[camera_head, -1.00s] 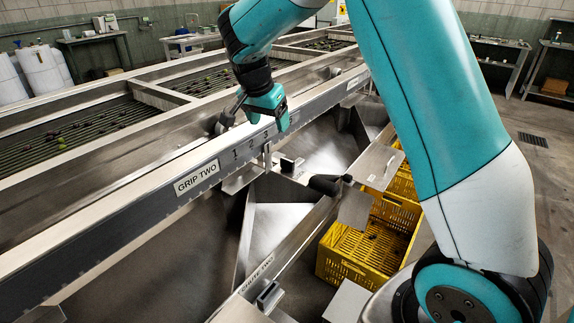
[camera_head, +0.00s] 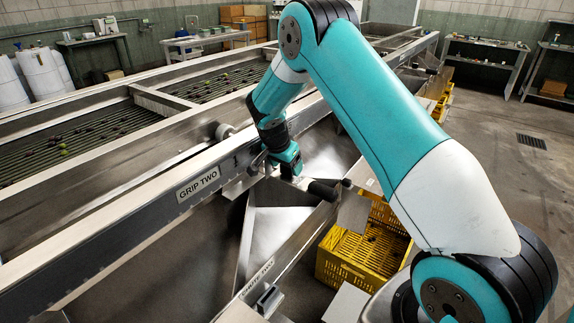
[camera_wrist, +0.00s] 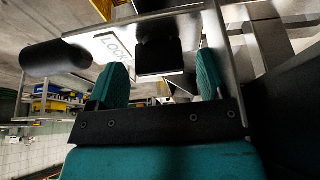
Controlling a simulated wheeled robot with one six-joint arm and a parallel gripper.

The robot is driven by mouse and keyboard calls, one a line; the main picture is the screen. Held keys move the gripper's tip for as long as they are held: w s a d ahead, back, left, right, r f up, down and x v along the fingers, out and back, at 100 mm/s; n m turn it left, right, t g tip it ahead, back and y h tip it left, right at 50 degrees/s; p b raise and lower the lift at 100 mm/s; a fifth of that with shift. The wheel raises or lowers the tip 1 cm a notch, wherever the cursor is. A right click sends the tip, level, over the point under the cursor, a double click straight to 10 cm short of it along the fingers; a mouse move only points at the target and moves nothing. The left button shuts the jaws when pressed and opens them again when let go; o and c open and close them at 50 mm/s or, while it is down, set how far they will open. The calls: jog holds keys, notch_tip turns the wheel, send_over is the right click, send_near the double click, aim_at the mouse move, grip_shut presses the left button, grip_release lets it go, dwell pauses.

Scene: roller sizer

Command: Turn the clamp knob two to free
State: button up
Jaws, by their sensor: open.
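My gripper (camera_head: 288,165) is low beside the long steel rail, just past the GRIP TWO label (camera_head: 198,184). In the wrist view my gripper (camera_wrist: 162,66) is open, with a teal finger on each side of a black block-shaped knob (camera_wrist: 160,48). The knob appears to lie between or just beyond the fingertips; I cannot tell whether they touch it. Beside it is a white plate (camera_wrist: 116,44) whose partly hidden lettering seems to begin with LOC. In the head view my gripper mostly hides the knob.
A black cylindrical handle (camera_head: 325,190) sticks out just right of my gripper and shows at left in the wrist view (camera_wrist: 55,60). Steel chute walls (camera_head: 272,225) lie below. A yellow crate (camera_head: 350,256) stands on the floor at right.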

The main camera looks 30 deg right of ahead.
jog(key=shift+w+d+f, duration=0.1)
jog(key=shift+d+f, duration=0.15)
jog(key=shift+f, duration=0.35)
jog(key=c, duration=0.9)
